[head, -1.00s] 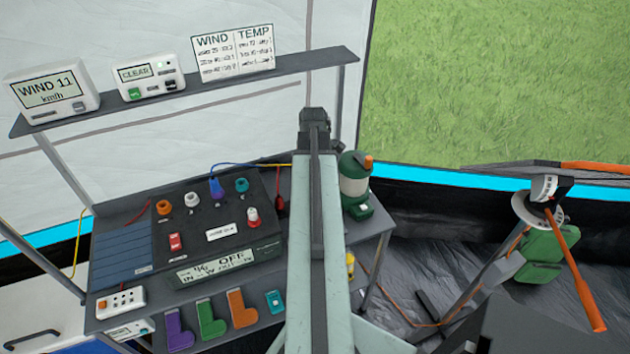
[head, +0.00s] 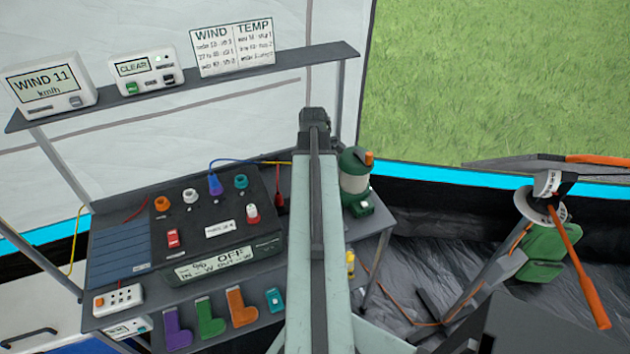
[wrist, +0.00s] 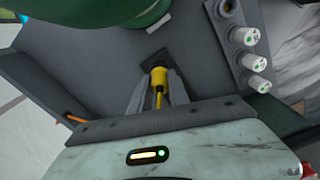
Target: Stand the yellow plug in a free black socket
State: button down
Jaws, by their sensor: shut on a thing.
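The yellow plug (wrist: 158,77) is between the fingers of my gripper (wrist: 158,88) in the wrist view. My gripper is shut on it, and a yellow cable runs back from it toward my wrist. Just beyond the plug's tip is a small dark square patch (wrist: 153,56) on the grey surface; I cannot tell whether it is a socket or whether the plug touches it. In the head view my own arm hides the gripper, and a small yellow thing (head: 350,264) shows at the arm's right edge. No black socket can be made out clearly there.
A green lantern (head: 355,182) stands at the table's right end; a large green rounded body (wrist: 95,20) is close in the wrist view. Several white cylinders (wrist: 244,37) stand at right. A control panel (head: 205,225) with coloured knobs is left of my arm. A shelf (head: 190,86) runs above.

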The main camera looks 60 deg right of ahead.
jog(key=shift+f+b, duration=0.65)
jog(key=shift+f, duration=0.1)
jog(key=c, duration=1.2)
grip_release()
jog(key=shift+o, duration=0.2)
notch_tip(320, 180, up, 8)
jog(key=p, duration=0.8)
